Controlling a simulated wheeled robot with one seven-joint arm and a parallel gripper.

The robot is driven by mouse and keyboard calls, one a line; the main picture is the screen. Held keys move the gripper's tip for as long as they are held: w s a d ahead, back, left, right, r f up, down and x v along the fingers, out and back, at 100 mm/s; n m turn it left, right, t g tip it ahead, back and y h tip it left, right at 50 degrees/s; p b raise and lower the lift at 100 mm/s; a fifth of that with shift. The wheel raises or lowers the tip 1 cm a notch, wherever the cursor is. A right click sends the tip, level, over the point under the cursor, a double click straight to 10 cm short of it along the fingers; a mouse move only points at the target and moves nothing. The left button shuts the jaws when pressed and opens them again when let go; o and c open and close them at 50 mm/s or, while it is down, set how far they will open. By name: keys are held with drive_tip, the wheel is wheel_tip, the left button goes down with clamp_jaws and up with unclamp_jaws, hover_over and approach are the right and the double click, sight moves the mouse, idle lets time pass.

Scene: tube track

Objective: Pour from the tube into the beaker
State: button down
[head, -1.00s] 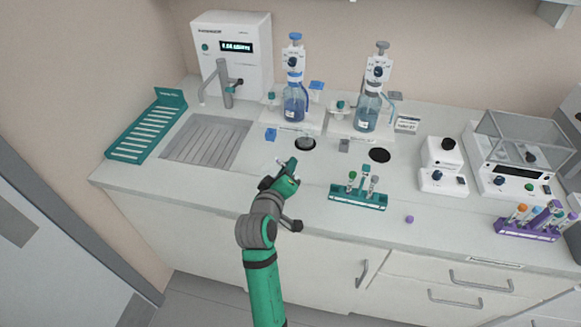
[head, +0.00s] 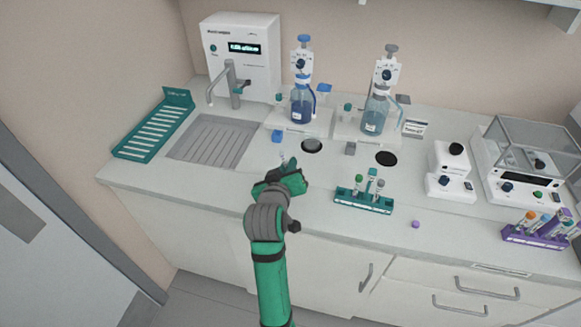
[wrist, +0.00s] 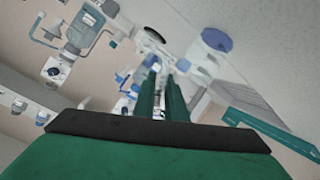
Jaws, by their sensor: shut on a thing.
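My gripper (head: 284,170) is above the front middle of the bench, left of the teal rack, and shut on a clear tube (head: 284,160). The tube is small and pale in the head view; its tilt and contents are hard to tell. In the wrist view the green fingers (wrist: 163,98) point away, with clear and bluish shapes beyond that I cannot separate from the tube. A small clear beaker (head: 312,144) appears to stand on a dark round spot behind and right of my gripper, apart from it.
A teal rack (head: 363,203) with several tubes stands right of my gripper. A purple cap (head: 416,224) lies near the front edge. Two dispenser bottles (head: 302,108) (head: 376,112) stand behind. The sink (head: 211,141) is left; a purple rack (head: 534,236) is far right.

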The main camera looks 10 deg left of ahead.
drive_tip(key=shift+d, duration=0.25)
drive_tip(key=shift+w+d+m+g+y, duration=0.25)
drive_tip(key=shift+d+m+y, duration=0.25)
drive_tip(key=shift+d+m, duration=0.3)
drive_tip(key=shift+w+d+m+g+y, duration=0.1)
drive_tip(key=shift+d+m+g+y, duration=0.35)
drive_tip(key=shift+m, duration=0.55)
